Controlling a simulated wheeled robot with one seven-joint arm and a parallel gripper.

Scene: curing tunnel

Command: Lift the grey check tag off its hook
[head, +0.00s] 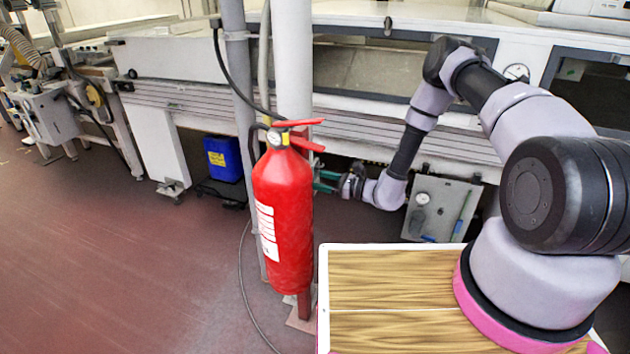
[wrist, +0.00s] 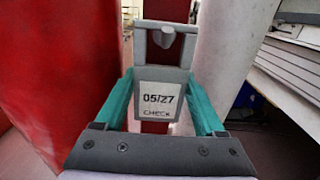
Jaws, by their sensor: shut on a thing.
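The grey check tag (wrist: 160,103), with a white label reading "05/27 CHECK", is upright in the middle of the wrist view. My gripper (wrist: 160,76) has one teal finger on each side of it and is shut on it. A rounded grey peg end shows in the opening at the tag's top, so the tag appears to be around the hook (wrist: 165,37). In the head view my gripper (head: 318,181) reaches left, just behind the red fire extinguisher (head: 283,215). Its fingertips and the tag are hidden there.
The extinguisher stands close at the left in the wrist view (wrist: 55,70), a pale post (wrist: 232,60) close at the right. A grey panel (head: 440,208) hangs under the long machine. The red floor at left is open.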

